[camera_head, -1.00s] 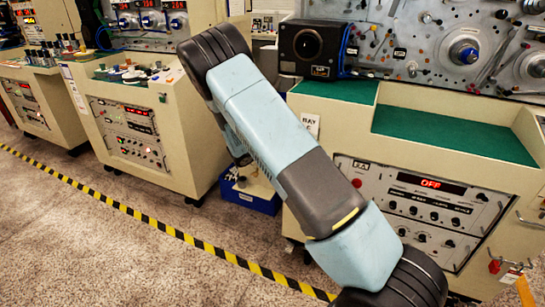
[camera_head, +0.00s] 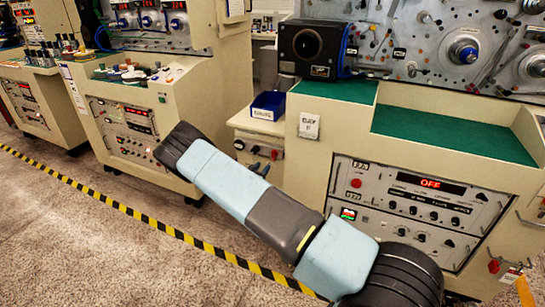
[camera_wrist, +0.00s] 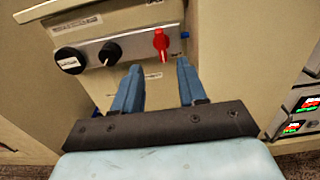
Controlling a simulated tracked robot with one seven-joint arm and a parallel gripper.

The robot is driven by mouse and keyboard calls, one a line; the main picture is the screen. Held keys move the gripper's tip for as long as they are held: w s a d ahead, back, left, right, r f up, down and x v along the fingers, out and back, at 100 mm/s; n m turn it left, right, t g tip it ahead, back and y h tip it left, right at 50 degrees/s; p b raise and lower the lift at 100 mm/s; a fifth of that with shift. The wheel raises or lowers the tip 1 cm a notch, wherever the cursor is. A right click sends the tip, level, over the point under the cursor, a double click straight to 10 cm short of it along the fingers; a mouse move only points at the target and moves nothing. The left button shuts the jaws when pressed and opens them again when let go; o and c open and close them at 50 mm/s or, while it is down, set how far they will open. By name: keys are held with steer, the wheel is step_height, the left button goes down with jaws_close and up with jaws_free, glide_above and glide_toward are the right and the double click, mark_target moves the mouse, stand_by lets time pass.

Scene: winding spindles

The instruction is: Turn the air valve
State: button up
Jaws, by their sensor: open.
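In the wrist view a red valve handle (camera_wrist: 161,42) sits at the right end of a grey metal strip (camera_wrist: 133,43) on a beige cabinet front. It points roughly up and down in the picture. A small blue fitting (camera_wrist: 185,35) shows just right of it. A black knob (camera_wrist: 110,53) and a round black gauge or cap (camera_wrist: 70,60) are to its left. My gripper (camera_wrist: 158,66) is open and empty, its two blue fingers apart. The handle shows beyond the fingertips, between them; I cannot tell the exact gap.
In the head view a small blue bin (camera_head: 268,107) stands on the low cabinet between two larger consoles. The right console (camera_head: 410,220) has a panel showing OFF. Cabinet walls stand close on both sides in the wrist view. A yellow-black floor stripe (camera_head: 160,226) runs in front.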

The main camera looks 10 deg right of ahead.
mark_target(273, 154)
steer(key=x, duration=1.1)
steer(key=shift+w+d, duration=0.2)
steer(key=shift+w, duration=0.05)
steer(key=shift+c, duration=0.3)
jaws_close()
